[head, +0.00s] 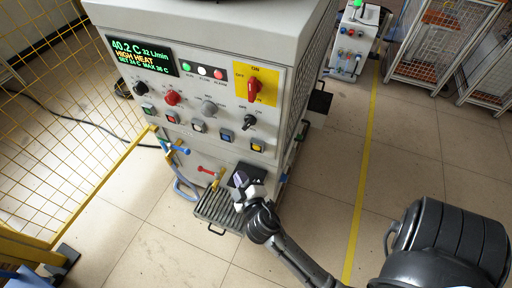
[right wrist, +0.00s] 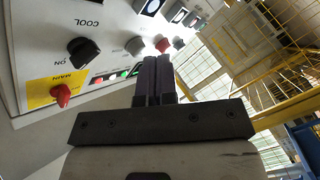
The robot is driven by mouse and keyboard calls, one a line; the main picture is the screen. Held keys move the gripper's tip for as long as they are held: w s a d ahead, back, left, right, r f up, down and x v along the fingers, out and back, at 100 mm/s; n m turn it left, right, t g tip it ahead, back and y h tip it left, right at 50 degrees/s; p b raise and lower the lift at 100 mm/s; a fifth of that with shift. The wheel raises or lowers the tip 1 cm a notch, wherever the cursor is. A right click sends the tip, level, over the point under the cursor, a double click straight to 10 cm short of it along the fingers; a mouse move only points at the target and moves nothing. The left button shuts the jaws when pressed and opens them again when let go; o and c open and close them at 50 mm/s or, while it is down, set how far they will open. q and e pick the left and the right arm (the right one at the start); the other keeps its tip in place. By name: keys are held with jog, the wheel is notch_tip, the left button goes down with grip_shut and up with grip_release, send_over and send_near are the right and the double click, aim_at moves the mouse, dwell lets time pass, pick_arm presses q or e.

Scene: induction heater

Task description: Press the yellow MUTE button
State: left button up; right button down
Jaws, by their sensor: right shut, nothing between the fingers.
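The yellow button (head: 258,145) is the rightmost of the lower button row on the heater's front panel in the head view. My right gripper (head: 241,180) is below and slightly left of it, in front of the lower front of the cabinet. Its fingers are shut with nothing between them, and they also show in the right wrist view (right wrist: 157,62). The gripper appears apart from the button. I cannot make out the yellow button in the right wrist view. My left gripper is not in view.
A blue button (head: 227,135) sits just left of the yellow one. A black rotary knob (head: 249,121) is above it, and the red main switch (head: 254,88) is higher. A slatted tray (head: 218,209) juts out below. Yellow fencing (head: 70,130) stands at left.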

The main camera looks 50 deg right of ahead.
aim_at(257, 146)
jog(key=w+d+p, duration=0.2)
jog(key=d, duration=0.6)
dwell(0.4)
dwell(0.7)
dwell(0.7)
jog(key=shift+d, duration=0.45)
jog(key=shift+d, duration=0.15)
dwell(0.8)
